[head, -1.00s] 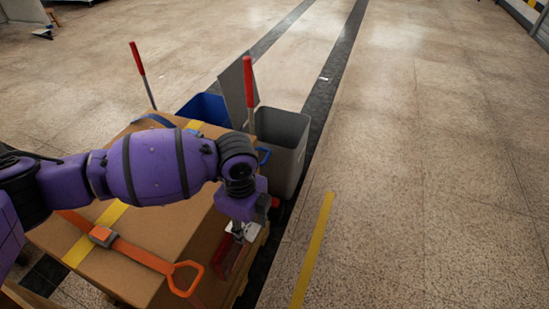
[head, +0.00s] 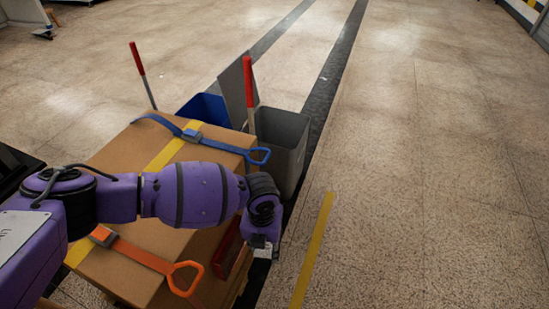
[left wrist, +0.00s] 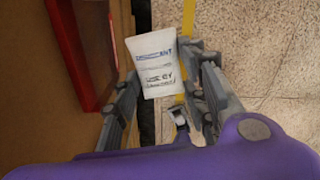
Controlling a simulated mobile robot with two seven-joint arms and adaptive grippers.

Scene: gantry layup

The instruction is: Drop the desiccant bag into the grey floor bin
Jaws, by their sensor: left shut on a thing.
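The white desiccant bag (left wrist: 155,62), with printed lettering, is between the fingers of my left gripper (left wrist: 160,98) in the left wrist view. The gripper is shut on it, and floor shows beyond the bag. In the head view my left gripper (head: 264,250) hangs just right of the carton's side, with only a small white patch of the bag visible. The grey floor bin (head: 293,160) stands farther away, beyond the carton's far right corner, open at the top. My right gripper is not in view.
The large strapped carton (head: 130,165) has a blue handle (head: 261,156) and an orange handle (head: 185,278). A red holder (head: 230,254) is on its right side. A blue bin (head: 207,108) and red-topped poles stand behind. The floor at right is clear.

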